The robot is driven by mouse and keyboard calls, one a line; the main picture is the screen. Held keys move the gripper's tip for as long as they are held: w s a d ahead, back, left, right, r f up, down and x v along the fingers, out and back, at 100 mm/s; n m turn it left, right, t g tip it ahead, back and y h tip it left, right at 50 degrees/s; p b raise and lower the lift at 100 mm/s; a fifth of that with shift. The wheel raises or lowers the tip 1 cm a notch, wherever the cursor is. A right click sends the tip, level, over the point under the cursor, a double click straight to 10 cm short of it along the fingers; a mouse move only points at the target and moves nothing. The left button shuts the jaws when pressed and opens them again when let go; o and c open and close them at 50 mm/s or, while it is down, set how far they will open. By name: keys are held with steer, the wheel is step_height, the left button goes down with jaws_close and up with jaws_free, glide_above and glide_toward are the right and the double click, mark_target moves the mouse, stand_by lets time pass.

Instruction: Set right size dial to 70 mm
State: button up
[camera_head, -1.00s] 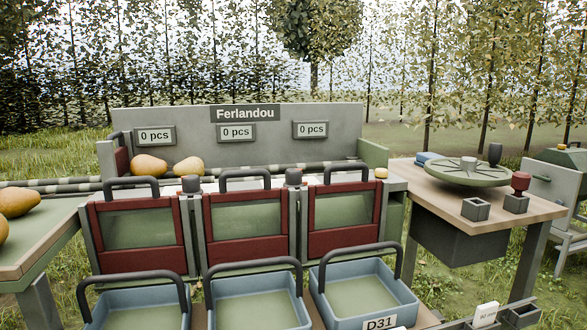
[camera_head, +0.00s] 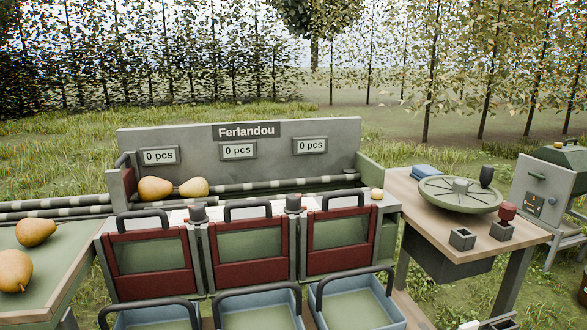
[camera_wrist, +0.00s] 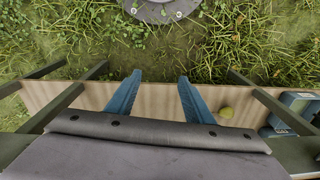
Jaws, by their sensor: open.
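Two dark grey knobs stand between the red-framed gates of the sorting machine in the head view. The right knob, the right size dial (camera_head: 293,203), sits between the middle and right gates; the left size dial (camera_head: 197,213) sits between the left and middle gates. Their settings are too small to read. My gripper (camera_wrist: 159,76) shows only in the wrist view, its two blue fingers apart with nothing between them, over a wooden board (camera_wrist: 70,97) and grass. No dial is recognisable in the wrist view.
Two pears (camera_head: 172,188) lie at the machine's left end, two more on the left table (camera_head: 60,270). Blue crates (camera_head: 355,300) stand in front. The right table (camera_head: 410,210) holds a green round plate (camera_head: 459,194) and small cups.

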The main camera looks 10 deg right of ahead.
mark_target(295, 196)
steer(key=w+r+m+y+p, duration=0.1)
steer(key=w+r+m+p, duration=0.25)
steer(key=r+p, duration=0.9)
steer(key=w+r+m+p, duration=0.2)
steer(key=w+r+p, duration=0.3)
steer(key=r+p, duration=0.75)
steer(key=w+d+r+m+t+y+p, duration=0.1)
steer(key=w+d+r+m+t+p, duration=0.1)
steer(key=w+r+m+p, duration=0.3)
steer(key=w+d+r+m+t+y+p, duration=0.2)
steer(key=w+r+m+p, duration=0.3)
steer(key=w+m, duration=0.3)
steer(key=w+d+r+m+t+y+p, duration=0.1)
steer(key=w+d+r+m+y+p, duration=0.1)
steer(key=w+r+m+p, duration=0.3)
steer(key=shift+w+d+r+m+t, duration=0.15)
steer(key=shift+w+m, duration=0.25)
steer(key=shift+w, duration=0.4)
steer(key=shift+w+d+r+m+t, duration=0.1)
steer(key=shift+w+m, duration=0.25)
steer(key=shift+w, duration=0.4)
steer(key=shift+w+d+r+m+t, duration=0.15)
steer(key=shift+w+m, duration=0.25)
steer(key=shift+w, duration=0.4)
steer(key=shift+p+x, duration=1.4)
steer(key=shift+x, duration=2.35)
steer(key=c, duration=1)
